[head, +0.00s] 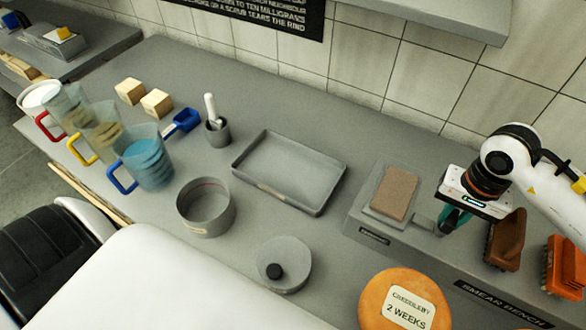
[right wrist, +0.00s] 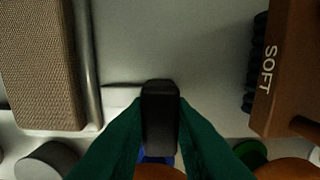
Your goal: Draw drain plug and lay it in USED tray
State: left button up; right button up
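My right gripper (head: 450,222) is low over the bench at the right, between the brown pad and a brown brush. In the right wrist view, its green fingers (right wrist: 160,125) close on both sides of a black block (right wrist: 160,118), which looks like a handle. A pale flat piece (right wrist: 121,97) lies beside the block, and a grey piece (head: 423,222) shows there in the head view. I cannot tell whether this is the drain plug. A grey rectangular tray (head: 290,175) stands empty at mid-table; its small label is unreadable. My left gripper is out of view.
A round grey pot (head: 205,207) and a grey disc with black knob (head: 288,262) stand near the tray. A brown pad (head: 394,193), brown brush (head: 505,240), orange brush (head: 564,268) and labelled cheese wheel (head: 405,303) are at right. Several jugs (head: 145,158) stand at left.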

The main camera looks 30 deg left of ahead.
aim_at(453, 216)
grip_shut()
jog(key=shift+r, duration=0.15)
jog(key=shift+r+p, duration=0.55)
jog(key=shift+r, duration=1.6)
jog(key=shift+r, duration=0.1)
jog(key=shift+r, duration=1.45)
